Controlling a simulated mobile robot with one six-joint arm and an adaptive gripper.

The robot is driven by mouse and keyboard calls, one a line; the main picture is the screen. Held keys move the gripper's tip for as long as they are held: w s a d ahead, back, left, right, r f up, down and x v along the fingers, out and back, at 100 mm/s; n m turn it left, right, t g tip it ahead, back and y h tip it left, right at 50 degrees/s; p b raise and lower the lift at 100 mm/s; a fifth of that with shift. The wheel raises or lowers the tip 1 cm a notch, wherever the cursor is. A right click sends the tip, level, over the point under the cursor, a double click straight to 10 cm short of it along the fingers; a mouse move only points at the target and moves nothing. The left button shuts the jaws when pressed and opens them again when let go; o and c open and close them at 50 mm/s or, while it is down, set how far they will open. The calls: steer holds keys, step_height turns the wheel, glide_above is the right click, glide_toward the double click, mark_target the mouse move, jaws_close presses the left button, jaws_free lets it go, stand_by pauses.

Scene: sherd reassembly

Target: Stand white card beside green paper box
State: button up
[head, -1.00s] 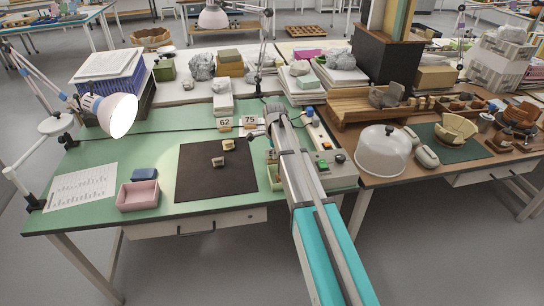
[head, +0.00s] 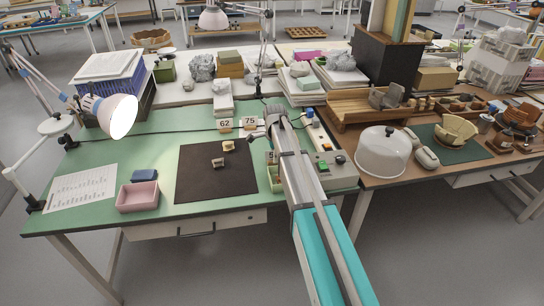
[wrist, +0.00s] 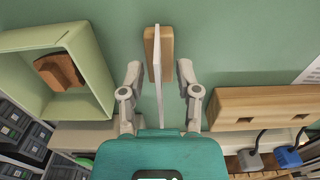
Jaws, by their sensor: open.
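A white card (wrist: 158,75) shows nearly edge-on in the wrist view, standing in a wooden base (wrist: 151,48). My gripper (wrist: 159,72) is open, with one finger on each side of the card and visible gaps between. In the head view my gripper (head: 262,134) is low over the green table, close to two white cards marked 62 (head: 224,125) and 75 (head: 249,122). I cannot tell for certain which of these is between the fingers.
A pale green tray (wrist: 30,100) holding a brown sherd (wrist: 60,72) lies left of my gripper in the wrist view. A dark mat (head: 215,180) with two small sherds and a pink tray (head: 138,197) lie on the table.

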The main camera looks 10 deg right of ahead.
steer(key=shift+r+p, duration=6.05)
steer(key=shift+r, duration=0.05)
steer(key=shift+s, duration=0.1)
steer(key=s+n, duration=1.8)
steer(key=s, duration=1.1)
steer(key=shift+a, duration=0.4)
